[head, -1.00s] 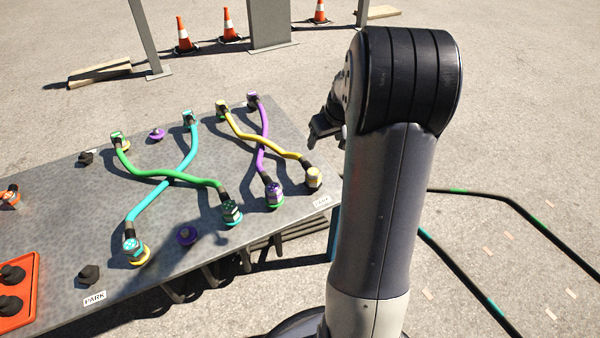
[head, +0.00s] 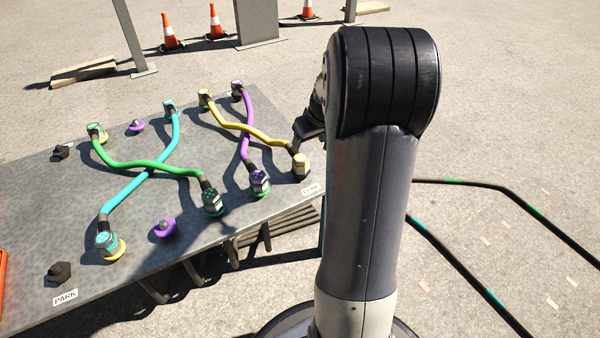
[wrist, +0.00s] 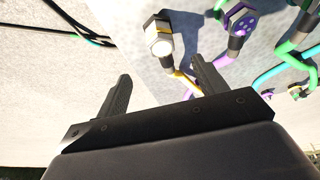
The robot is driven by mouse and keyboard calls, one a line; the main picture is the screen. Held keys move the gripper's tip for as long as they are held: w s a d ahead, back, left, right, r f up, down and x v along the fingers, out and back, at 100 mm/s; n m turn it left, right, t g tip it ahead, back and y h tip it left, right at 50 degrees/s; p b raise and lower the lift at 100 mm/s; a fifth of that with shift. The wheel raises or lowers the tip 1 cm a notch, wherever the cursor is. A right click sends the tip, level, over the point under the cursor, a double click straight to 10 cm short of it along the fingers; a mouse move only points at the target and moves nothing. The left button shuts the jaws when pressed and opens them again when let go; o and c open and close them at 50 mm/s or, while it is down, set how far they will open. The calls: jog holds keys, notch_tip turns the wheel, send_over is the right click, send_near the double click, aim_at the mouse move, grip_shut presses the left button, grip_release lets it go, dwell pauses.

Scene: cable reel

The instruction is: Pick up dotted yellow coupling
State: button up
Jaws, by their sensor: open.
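A yellow hose (head: 246,127) has a coupling at each end. Its near coupling (head: 301,165) stands at the right front of the metal table; its far coupling (head: 205,97) is at the back. The dots are too small to tell which one is dotted. My gripper (head: 307,131) is above and behind the near coupling, partly hidden by my arm. In the wrist view my open, empty gripper (wrist: 163,84) has the near coupling (wrist: 160,40) beyond its fingertips, roughly in line with the gap, apparently not touching.
A purple hose (head: 246,135) crosses the yellow one, its near coupling (head: 260,182) close by on the left. Green (head: 150,163) and cyan (head: 145,177) hoses cross further left. The table's (head: 60,210) right edge is near, with a label (head: 311,190).

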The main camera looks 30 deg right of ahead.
aim_at(301, 157)
jog(key=x, duration=0.2)
jog(key=b+x, duration=0.1)
jog(key=x, duration=0.2)
jog(key=shift+s+f+b, duration=0.15)
jog(key=shift+f+b, duration=0.25)
jog(key=b+x, duration=0.1)
jog(key=x, duration=0.2)
jog(key=w+b+x, duration=0.1)
jog(key=b+x, duration=0.1)
jog(key=x, duration=0.1)
jog(key=shift+a+r, duration=0.1)
jog(key=shift+r, duration=0.1)
jog(key=shift+c, duration=0.6)
jog(key=shift+r, duration=0.1)
jog(key=c, duration=1.1)
